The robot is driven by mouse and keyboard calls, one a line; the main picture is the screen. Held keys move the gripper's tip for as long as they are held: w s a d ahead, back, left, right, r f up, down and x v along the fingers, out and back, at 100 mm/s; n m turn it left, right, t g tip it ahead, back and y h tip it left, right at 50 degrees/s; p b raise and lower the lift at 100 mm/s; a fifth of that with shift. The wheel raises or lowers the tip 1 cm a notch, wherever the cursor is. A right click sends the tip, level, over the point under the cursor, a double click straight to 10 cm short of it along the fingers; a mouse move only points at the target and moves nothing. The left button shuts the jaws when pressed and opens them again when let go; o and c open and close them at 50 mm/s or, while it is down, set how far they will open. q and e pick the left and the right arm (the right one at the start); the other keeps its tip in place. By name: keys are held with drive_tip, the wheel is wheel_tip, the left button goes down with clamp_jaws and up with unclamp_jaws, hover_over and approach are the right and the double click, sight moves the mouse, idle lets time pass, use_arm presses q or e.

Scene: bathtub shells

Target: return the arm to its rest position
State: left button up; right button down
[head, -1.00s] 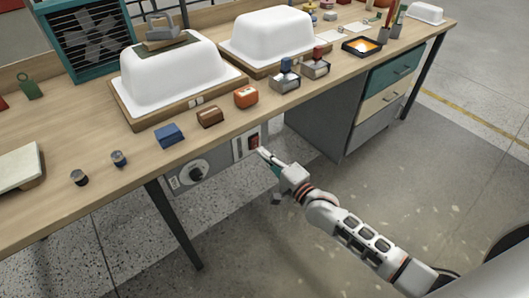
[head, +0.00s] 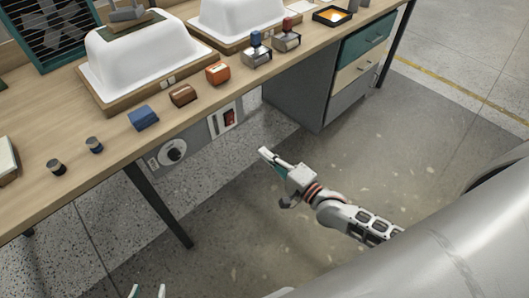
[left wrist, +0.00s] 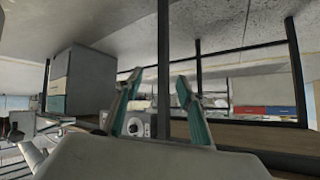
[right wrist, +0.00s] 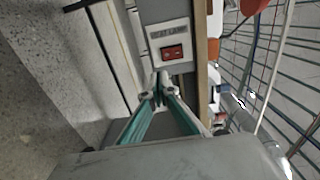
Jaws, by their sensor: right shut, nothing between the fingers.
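My right arm (head: 345,215) reaches in from the lower right in the head view, beside the bench. Its gripper (head: 264,152) is shut and empty, over the floor and apart from the bench front. In the right wrist view the fingertips (right wrist: 160,88) meet just below a red switch (right wrist: 172,52) on a grey panel. My left gripper (head: 148,291) shows only its two fingertips at the bottom edge of the head view. They stand apart. The left wrist view also shows its fingers (left wrist: 160,105) spread with nothing between them.
The wooden bench (head: 70,122) carries white tub-shaped moulds (head: 145,55), an orange block (head: 217,73) and a blue block (head: 143,118). A control panel with a knob (head: 172,152) hangs below its edge. Drawers (head: 355,70) stand at right. The floor before the bench is clear.

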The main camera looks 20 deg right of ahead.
idle(0.3)
